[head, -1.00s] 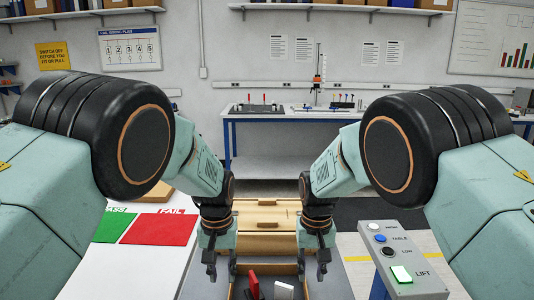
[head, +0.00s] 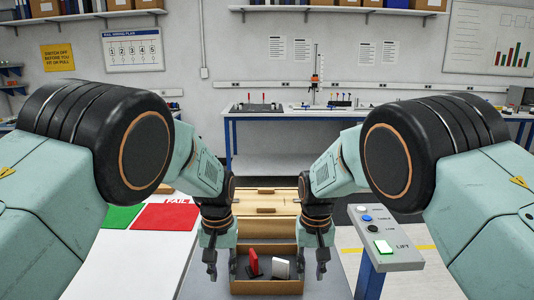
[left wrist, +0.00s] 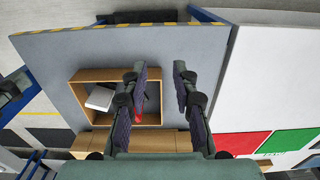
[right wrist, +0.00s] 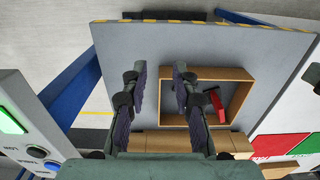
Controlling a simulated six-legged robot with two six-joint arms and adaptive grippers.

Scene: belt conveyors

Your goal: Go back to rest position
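My left gripper (head: 211,265) hangs pointing down at the left side of a wooden tray, with its fingers apart and nothing between them. It also shows open in the left wrist view (left wrist: 160,80). My right gripper (head: 321,265) hangs pointing down at the right side of the tray. In the right wrist view its fingers (right wrist: 160,80) are apart and empty. The wooden tray (head: 266,287) holds a red item (head: 252,262) and a white-grey item (head: 280,268). The white-grey item is hidden by my fingers in the right wrist view.
A closed wooden box (head: 266,203) stands behind the tray. A white table with green (head: 119,217) and red (head: 165,217) areas is at left. A control post (head: 385,240) with buttons and a lit LIFT button stands at right. A workbench (head: 300,110) lines the back wall.

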